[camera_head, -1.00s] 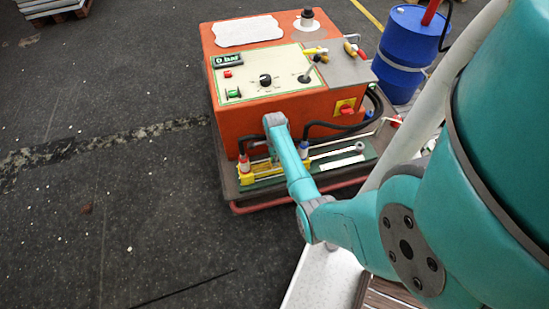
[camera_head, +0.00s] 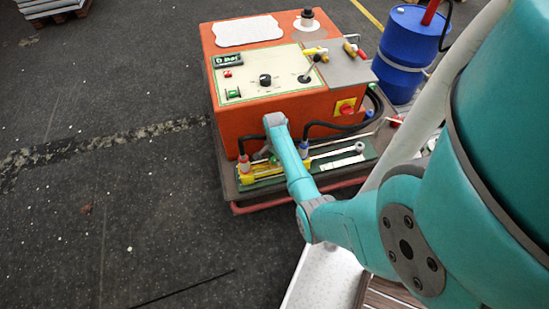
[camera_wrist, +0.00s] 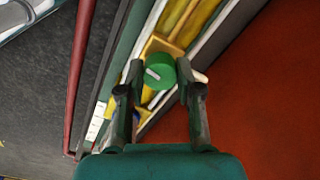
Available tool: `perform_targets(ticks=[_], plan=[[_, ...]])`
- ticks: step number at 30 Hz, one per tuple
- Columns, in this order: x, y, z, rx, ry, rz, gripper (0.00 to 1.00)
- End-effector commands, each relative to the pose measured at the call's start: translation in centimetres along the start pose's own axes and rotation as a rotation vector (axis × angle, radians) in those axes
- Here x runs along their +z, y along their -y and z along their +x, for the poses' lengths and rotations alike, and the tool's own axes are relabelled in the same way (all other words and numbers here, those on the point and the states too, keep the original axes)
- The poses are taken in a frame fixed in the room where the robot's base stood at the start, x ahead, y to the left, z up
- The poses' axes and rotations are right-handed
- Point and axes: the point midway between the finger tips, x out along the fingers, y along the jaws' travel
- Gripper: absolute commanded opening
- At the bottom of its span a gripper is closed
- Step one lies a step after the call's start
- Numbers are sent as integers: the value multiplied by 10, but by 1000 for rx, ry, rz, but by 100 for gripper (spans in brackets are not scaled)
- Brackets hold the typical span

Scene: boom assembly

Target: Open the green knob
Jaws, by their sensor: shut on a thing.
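The green knob (camera_wrist: 160,71) is round with a pale bar mark on its top. In the wrist view it sits between the two fingertips of my gripper (camera_wrist: 160,76), which is shut on it. The knob is on a yellow block (camera_wrist: 158,45) low at the machine's front. In the head view my gripper (camera_head: 264,154) is at the machine's front left, and the knob is mostly hidden behind it and my arm.
The orange machine (camera_head: 290,117) rises just behind my gripper. A red-topped fitting (camera_head: 244,163) is to its left, a black hose (camera_head: 335,128) to its right. A blue barrel (camera_head: 400,82) stands at the back right. The floor at left is open.

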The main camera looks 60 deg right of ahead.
Motion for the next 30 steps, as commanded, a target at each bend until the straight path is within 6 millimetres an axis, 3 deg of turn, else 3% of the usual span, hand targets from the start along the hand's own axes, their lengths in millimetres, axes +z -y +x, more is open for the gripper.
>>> perform_targets(ticks=[20, 21, 24, 30], plan=[[0, 0, 0, 0, 0, -76, 0], [0, 0, 0, 0, 0, -76, 37], [0, 0, 0, 0, 0, -76, 60], [0, 0, 0, 0, 0, -75, 60]])
